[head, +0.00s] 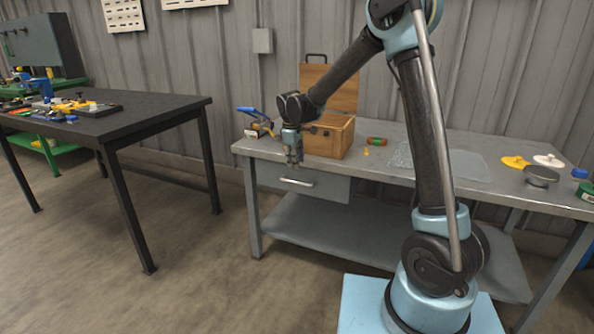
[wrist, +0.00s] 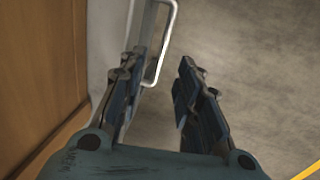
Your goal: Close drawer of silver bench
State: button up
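The silver bench (head: 400,170) is a grey metal workbench with a lower shelf. Its grey drawer (head: 335,189) hangs under the left end of the top, with a pale bar handle (head: 296,182) on its front. How far the drawer stands out is hard to tell. My gripper (head: 294,163) points down at the bench's front edge, just above the handle. In the wrist view, my gripper (wrist: 158,62) is open, its fingers apart and nothing held. The handle (wrist: 166,45) shows between the fingertips, nearer the left finger, which hides part of it. Contact cannot be told.
An open wooden box (head: 328,138) stands on the bench close behind my gripper; its side (wrist: 40,70) fills the wrist view's left. The floor before the drawer is clear. A dark table (head: 150,110) stands left.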

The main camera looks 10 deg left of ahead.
jog(key=shift+s+r, duration=0.2)
jog(key=shift+r, duration=0.85)
jog(key=s+d+r+m, duration=0.2)
jog(key=s+d+r, duration=0.15)
jog(key=d, duration=0.55)
jog(key=s+d+r+m, duration=0.2)
jog(key=s+d+m, duration=0.15)
jog(key=d, duration=0.65)
jog(key=s+d+r+m, duration=0.2)
jog(key=s+d+r, duration=0.15)
jog(key=d, duration=0.55)
jog(key=s+d+f+m, duration=0.4)
jog(key=s+d, duration=0.4)
jog(key=s, duration=0.3)
jog(key=s+d+f+m, duration=0.4)
jog(key=s+d+f, duration=0.2)
jog(key=s, duration=0.6)
jog(key=shift+d+f, duration=0.2)
jog(key=shift+d, duration=0.7)
